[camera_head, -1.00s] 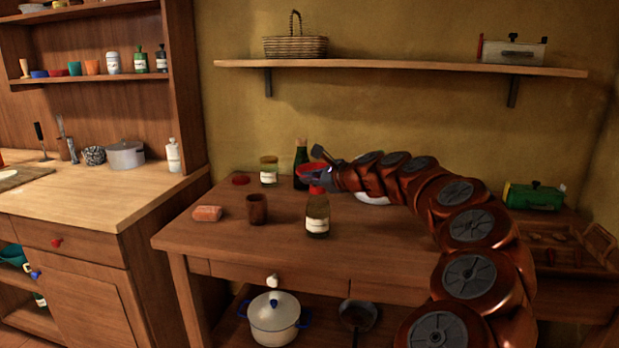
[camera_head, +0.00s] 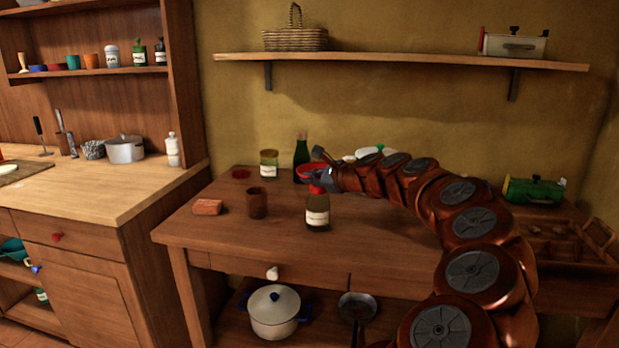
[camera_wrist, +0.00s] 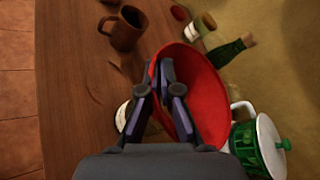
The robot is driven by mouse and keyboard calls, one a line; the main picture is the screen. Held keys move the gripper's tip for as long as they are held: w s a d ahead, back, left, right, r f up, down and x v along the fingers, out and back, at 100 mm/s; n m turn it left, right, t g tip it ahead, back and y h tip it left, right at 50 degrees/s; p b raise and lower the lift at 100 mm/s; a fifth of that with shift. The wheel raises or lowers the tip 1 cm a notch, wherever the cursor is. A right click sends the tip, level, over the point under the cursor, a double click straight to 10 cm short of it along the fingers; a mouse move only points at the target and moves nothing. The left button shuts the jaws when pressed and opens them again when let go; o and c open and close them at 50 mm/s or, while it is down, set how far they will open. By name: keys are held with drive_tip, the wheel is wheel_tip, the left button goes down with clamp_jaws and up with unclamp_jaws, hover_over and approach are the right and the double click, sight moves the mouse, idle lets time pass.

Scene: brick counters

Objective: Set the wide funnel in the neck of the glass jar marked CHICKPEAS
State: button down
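The wide red funnel (camera_head: 309,170) is held above the table; its bowl fills the middle of the wrist view (camera_wrist: 207,98). My gripper (camera_wrist: 160,72) is closed on the funnel's rim, one finger each side. A jar with a white label and red top (camera_head: 317,213) stands just below it; the gap between them is unclear. Farther back, a glass jar with pale yellowish contents (camera_head: 269,166) seems open, with a red lid (camera_head: 241,173) lying to its left. Neither label is readable, so I cannot tell which says CHICKPEAS.
A dark green bottle (camera_head: 301,160) stands right of the back jar, near the funnel. A brown mug (camera_head: 257,204) and a reddish block (camera_head: 208,207) are on the left. A green and white vessel (camera_wrist: 262,143) is close on the wrist view's right. The table's front left is clear.

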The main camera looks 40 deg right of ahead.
drive_tip(key=shift+f+b, duration=0.45)
drive_tip(key=shift+f, duration=0.8)
idle(0.4)
drive_tip(key=c, duration=1.2)
unclamp_jaws()
drive_tip(key=shift+c, duration=0.2)
drive_tip(key=shift+o, duration=0.4)
drive_tip(key=o, duration=0.3)
drive_tip(key=shift+r, duration=0.1)
drive_tip(key=shift+r+p, duration=3.6)
drive_tip(key=shift+r, duration=0.85)
